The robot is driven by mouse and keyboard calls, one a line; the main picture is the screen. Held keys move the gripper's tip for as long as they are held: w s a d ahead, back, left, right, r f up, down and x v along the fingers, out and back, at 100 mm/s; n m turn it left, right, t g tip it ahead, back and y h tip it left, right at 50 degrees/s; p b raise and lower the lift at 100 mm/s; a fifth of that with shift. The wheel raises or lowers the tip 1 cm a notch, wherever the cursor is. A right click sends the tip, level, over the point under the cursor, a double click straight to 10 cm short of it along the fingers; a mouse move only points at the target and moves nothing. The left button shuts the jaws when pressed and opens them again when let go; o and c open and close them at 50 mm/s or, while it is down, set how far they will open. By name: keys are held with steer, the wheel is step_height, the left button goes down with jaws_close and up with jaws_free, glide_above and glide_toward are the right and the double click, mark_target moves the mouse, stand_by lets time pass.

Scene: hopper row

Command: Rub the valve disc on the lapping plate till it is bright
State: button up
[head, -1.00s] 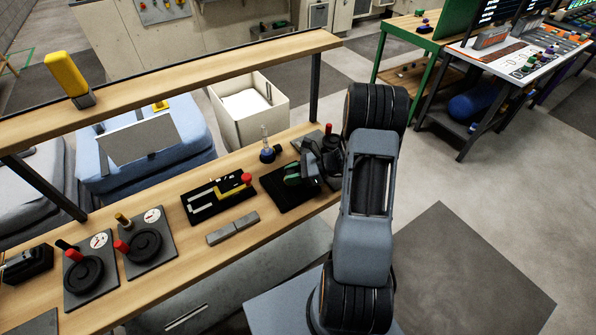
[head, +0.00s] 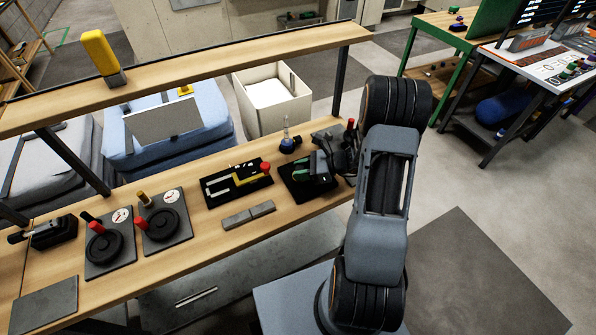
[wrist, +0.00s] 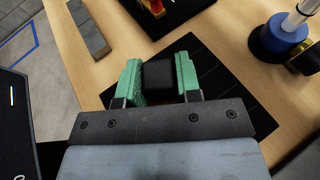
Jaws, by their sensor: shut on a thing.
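The lapping plate, a dark square plate (head: 292,186), lies on the wooden bench; in the wrist view its surface (wrist: 222,66) shows thin straight lines. My gripper (head: 318,165) is over this plate at the right part of the bench. In the wrist view its two green fingers (wrist: 158,74) are shut on a black, blocky piece (wrist: 158,80), apparently the valve disc or its grip. The underside of the piece is hidden, so I cannot tell whether it touches the plate or how bright its face is.
A blue-based bottle (head: 287,145) stands just behind the plate. Two handwheel panels (head: 165,218) are farther left. A shelf (head: 200,72) runs above the bench's back.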

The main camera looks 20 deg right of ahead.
steer(key=shift+w+d+f, duration=0.1)
steer(key=shift+w+d, duration=0.1)
steer(key=shift+d, duration=1.35)
steer(key=shift+w+d, duration=0.15)
steer(key=shift+d, duration=1.4)
steer(key=shift+s+a, duration=0.2)
steer(key=shift+a, duration=1.6)
steer(key=shift+s+a, duration=0.2)
steer(key=shift+a, duration=1.6)
steer(key=shift+w+d+b, duration=0.15)
steer(key=shift+w+d, duration=0.05)
steer(key=shift+d, duration=1.6)
steer(key=shift+w+d+b, duration=0.15)
steer(key=shift+w+d, duration=0.05)
steer(key=shift+d, duration=1.6)
steer(key=shift+s+a, duration=0.25)
steer(key=shift+a, duration=1.55)
steer(key=shift+s+a, duration=0.2)
steer(key=shift+a, duration=1.6)
steer(key=shift+r+p, duration=2.45)
steer(key=shift+r, duration=0.6)
